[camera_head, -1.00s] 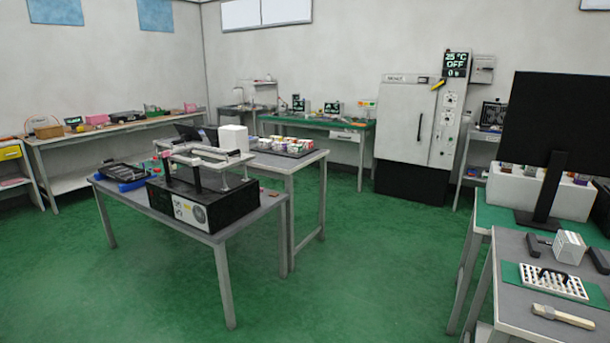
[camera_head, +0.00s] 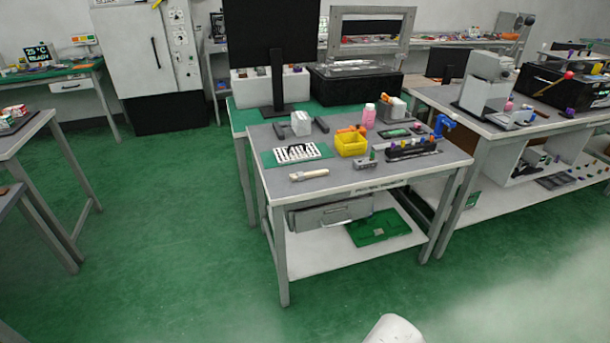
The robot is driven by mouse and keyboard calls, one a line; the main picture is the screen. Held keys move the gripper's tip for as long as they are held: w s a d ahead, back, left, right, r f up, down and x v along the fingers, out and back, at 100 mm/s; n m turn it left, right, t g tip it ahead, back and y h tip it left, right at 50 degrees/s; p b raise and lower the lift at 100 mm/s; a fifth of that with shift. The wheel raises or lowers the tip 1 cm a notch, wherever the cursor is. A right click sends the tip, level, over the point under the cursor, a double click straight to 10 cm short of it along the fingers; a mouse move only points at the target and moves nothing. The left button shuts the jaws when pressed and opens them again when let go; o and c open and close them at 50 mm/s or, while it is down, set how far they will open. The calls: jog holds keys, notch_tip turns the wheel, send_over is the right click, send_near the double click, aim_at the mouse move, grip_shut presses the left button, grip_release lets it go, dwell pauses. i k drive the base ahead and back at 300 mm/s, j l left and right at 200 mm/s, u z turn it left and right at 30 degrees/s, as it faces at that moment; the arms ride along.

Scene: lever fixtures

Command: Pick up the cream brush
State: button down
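The cream brush (camera_head: 309,175) lies flat on the front left part of the grey tabletop (camera_head: 350,185) of the middle table. Its handle points left and its wider end points right. It lies in front of a white rack with holes (camera_head: 297,153) on a green mat, apart from it. My gripper is not in view. A white rounded shape, likely part of my arm, shows at the bottom edge, well short of the table.
A yellow bin (camera_head: 351,144), a small grey block (camera_head: 365,163) and a dark holder (camera_head: 412,150) stand right of the brush. A black monitor (camera_head: 272,40) stands behind. Open green floor (camera_head: 190,240) lies left and in front of the table.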

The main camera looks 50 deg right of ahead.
aim_at(299, 177)
jog(key=z, duration=0.3)
jog(key=i+l+z, duration=0.25)
jog(key=z, duration=0.2)
jog(key=i+l+z, duration=0.15)
jog(key=z, duration=0.35)
jog(key=i, duration=0.1)
